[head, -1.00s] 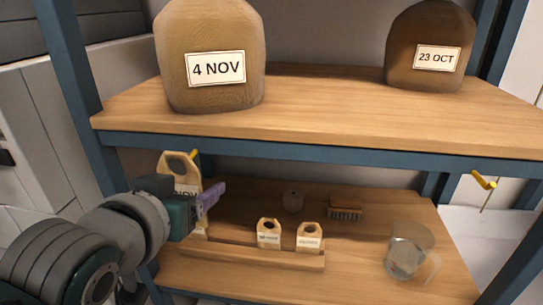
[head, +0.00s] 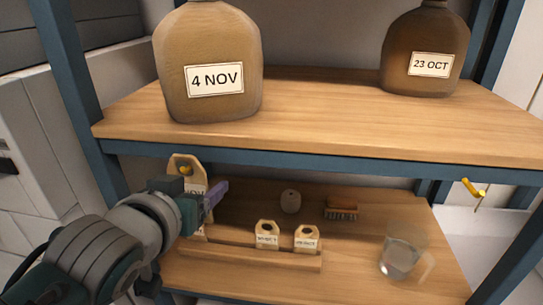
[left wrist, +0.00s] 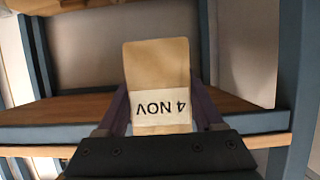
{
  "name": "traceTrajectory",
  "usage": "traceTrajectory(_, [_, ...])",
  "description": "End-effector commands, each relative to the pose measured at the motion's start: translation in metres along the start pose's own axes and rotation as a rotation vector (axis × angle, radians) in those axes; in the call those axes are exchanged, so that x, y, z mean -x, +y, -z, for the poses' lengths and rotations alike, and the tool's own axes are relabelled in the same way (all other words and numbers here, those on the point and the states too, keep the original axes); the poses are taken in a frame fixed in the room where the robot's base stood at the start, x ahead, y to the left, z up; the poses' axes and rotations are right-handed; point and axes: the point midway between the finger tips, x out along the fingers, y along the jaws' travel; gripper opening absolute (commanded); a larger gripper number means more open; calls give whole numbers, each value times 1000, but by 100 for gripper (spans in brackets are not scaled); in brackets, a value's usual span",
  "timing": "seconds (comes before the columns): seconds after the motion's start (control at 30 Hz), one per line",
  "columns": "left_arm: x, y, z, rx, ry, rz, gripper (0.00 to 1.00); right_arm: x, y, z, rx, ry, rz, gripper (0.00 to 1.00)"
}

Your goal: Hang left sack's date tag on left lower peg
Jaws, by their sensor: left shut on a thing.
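The left sack (head: 208,70), labelled 4 NOV, stands on the upper shelf. My left gripper (head: 206,196) is shut on a wooden tag (head: 182,160), which is upright below that shelf's left end. The left wrist view shows the tag (left wrist: 156,68) between the purple fingers, its 4 NOV label upside down in the picture. The yellow left lower peg (head: 186,170) shows at the tag's hole in the head view. I cannot tell whether the peg passes through the hole or is only behind it. My right gripper is not in view.
A wooden rack (head: 255,258) on the lower shelf holds a tag (head: 267,241) and another tag (head: 306,244). A brush (head: 341,211), a small round object (head: 290,202) and a glass jug (head: 400,258) stand nearby. The 23 OCT sack (head: 425,45) and right yellow peg (head: 472,188) are at right.

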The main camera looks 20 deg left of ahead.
Motion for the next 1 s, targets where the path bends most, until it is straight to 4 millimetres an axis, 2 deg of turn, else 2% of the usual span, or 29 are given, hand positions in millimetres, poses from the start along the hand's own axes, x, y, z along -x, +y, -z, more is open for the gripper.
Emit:
traceTrajectory(0.33, [-13, 0, -5, 1, 1, 0, 29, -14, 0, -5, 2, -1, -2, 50])
traceTrajectory(1.0, [-16, 0, -8, 0, -1, 0, 29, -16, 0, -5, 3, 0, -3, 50])
